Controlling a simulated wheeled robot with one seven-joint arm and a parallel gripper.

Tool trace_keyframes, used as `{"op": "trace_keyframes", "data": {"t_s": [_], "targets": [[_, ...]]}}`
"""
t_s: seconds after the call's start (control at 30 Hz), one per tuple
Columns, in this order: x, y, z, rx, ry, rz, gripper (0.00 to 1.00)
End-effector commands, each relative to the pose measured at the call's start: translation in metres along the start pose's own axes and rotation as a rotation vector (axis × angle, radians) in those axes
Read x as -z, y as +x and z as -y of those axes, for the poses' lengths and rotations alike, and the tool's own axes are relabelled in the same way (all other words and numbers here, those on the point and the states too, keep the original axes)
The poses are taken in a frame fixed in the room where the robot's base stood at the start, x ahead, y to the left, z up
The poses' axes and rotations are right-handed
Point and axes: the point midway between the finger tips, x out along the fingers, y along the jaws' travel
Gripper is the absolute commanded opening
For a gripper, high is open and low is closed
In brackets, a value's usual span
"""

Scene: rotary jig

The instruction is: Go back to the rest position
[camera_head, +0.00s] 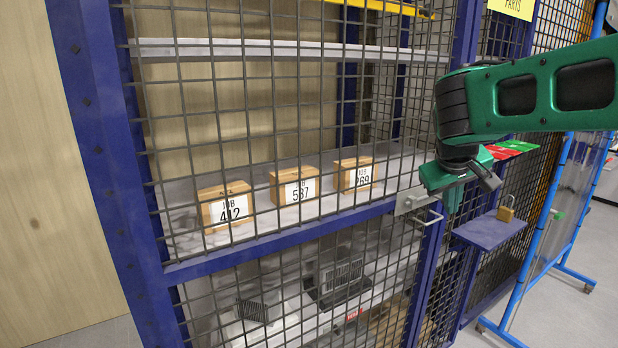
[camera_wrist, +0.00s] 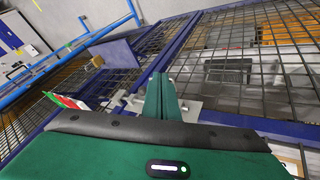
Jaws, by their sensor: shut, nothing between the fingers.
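My green gripper (camera_head: 453,202) hangs at the end of my arm at the upper right of the head view, in front of the blue door post. Its fingers point down and are shut with nothing between them. In the wrist view the closed fingers (camera_wrist: 161,97) stand side by side. The metal latch with its handle (camera_head: 416,206) is on the post just left of the fingers; in the wrist view it shows partly behind them (camera_wrist: 190,108). I cannot tell whether the fingers touch it.
A mesh cage door (camera_head: 305,245) covers shelves with three wooden job boxes (camera_head: 226,208). Right of the post, a small blue shelf (camera_head: 482,232) bears a brass padlock (camera_head: 505,214). Red and green cards (camera_head: 512,146) lie behind my arm. A blue wheeled frame (camera_head: 541,225) stands right.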

Motion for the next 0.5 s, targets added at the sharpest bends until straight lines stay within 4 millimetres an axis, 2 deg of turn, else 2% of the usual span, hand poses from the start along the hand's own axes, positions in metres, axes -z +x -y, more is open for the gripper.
{"op": "trace_keyframes", "data": {"t_s": [0.03, 0.1, 0.17, 0.2, 0.27, 0.3, 0.4, 0.5], "targets": [[-0.029, 0.004, -0.016, 0.008, 0.048, 0.045, 0.00], [-0.073, 0.009, -0.031, 0.030, 0.118, 0.116, 0.00], [-0.111, 0.011, -0.040, 0.052, 0.181, 0.176, 0.00], [-0.137, 0.012, -0.043, 0.068, 0.223, 0.217, 0.00], [-0.176, 0.012, -0.046, 0.094, 0.288, 0.279, 0.00], [-0.202, 0.011, -0.046, 0.113, 0.332, 0.319, 0.00], [-0.261, 0.006, -0.039, 0.161, 0.433, 0.412, 0.00], [-0.305, -0.001, -0.027, 0.204, 0.513, 0.485, 0.00]]}}
